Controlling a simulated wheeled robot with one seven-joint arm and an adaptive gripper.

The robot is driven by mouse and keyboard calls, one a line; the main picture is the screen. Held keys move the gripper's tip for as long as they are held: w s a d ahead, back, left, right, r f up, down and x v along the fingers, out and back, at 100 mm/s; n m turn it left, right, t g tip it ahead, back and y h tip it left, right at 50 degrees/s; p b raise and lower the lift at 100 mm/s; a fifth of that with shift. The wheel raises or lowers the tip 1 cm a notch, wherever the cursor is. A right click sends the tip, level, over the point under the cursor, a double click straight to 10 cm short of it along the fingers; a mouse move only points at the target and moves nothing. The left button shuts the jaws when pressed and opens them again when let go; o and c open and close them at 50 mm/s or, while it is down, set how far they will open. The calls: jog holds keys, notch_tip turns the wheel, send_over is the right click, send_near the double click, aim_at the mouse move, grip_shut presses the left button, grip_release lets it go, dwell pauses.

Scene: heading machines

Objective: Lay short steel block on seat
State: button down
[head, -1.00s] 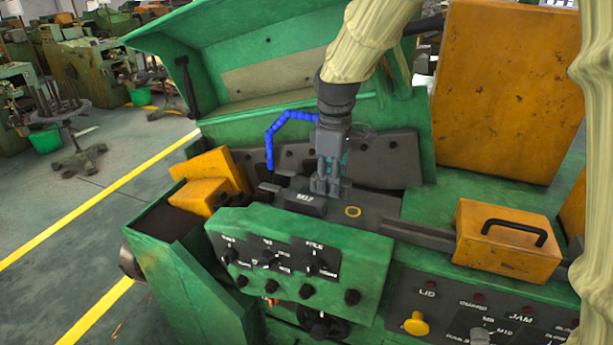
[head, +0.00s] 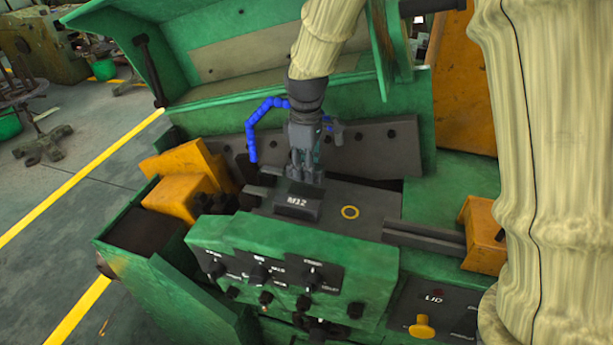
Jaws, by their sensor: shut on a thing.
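My gripper (head: 304,178) points down over the dark machine bed (head: 378,214), with its fingers close together. It is shut on a small dark grey piece, which I take to be the short steel block; the fingers and the similar grey behind hide most of it. Right at the fingertips, on the near side, is a dark block (head: 297,206) marked M12 on the bed. I cannot tell whether the held piece touches it. I cannot tell for sure which part is the seat.
A green control panel (head: 290,265) with knobs stands in front of the bed. Orange blocks (head: 180,185) are at the left. A dark rail (head: 425,238) and an orange box (head: 482,240) are at the right. A blue segmented hose (head: 252,135) curves beside my gripper. The raised green lid (head: 110,50) is behind.

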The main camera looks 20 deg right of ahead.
jog(key=shift+f, duration=0.2)
jog(key=shift+s+f+p, duration=0.15)
jog(key=shift+f+p, duration=0.05)
jog(key=shift+p, duration=0.1)
notch_tip(320, 180, down, 2)
jog(key=shift+s+f+p, duration=0.1)
jog(key=shift+f+p, duration=0.1)
jog(key=shift+p, duration=0.4)
jog(key=shift+f, duration=0.45)
jog(key=shift+s+r, duration=0.1)
jog(key=c, duration=1.1)
grip_release()
jog(key=shift+f, duration=0.2)
jog(key=shift+r, duration=0.2)
